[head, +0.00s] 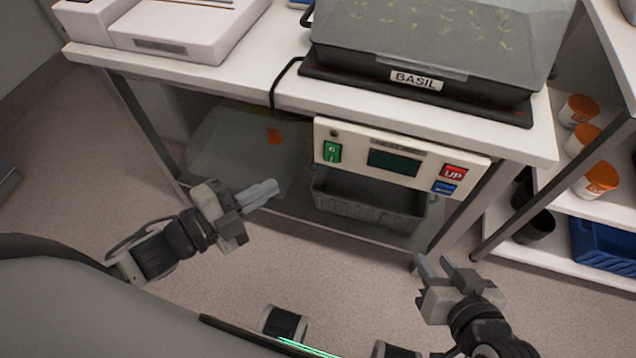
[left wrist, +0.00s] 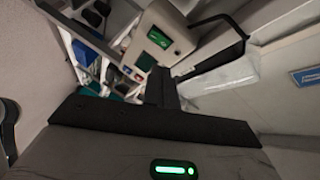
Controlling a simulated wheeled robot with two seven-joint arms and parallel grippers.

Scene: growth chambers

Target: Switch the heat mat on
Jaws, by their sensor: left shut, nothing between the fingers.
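The heat mat (head: 318,72) is a thin black sheet on the bench top under a lidded tray labelled BASIL. Its white control box (head: 345,133) hangs at the bench's front edge. The box has a green rocker switch (head: 332,152), a blank dark green display (head: 394,162), a red UP button (head: 453,173) and a blue button (head: 444,187). A small round lamp (head: 334,133) above the switch looks dark. My left gripper (head: 276,187) is shut and empty, left of and below the switch, apart from it. My right gripper (head: 433,262) is open and empty, below the box's right end.
A black cable (head: 272,88) runs from the mat over the bench edge. A grey bin (head: 370,205) sits on the lower shelf under the box. A white device (head: 165,30) stands on the bench at left. Shelves with orange-lidded jars (head: 597,178) stand at right.

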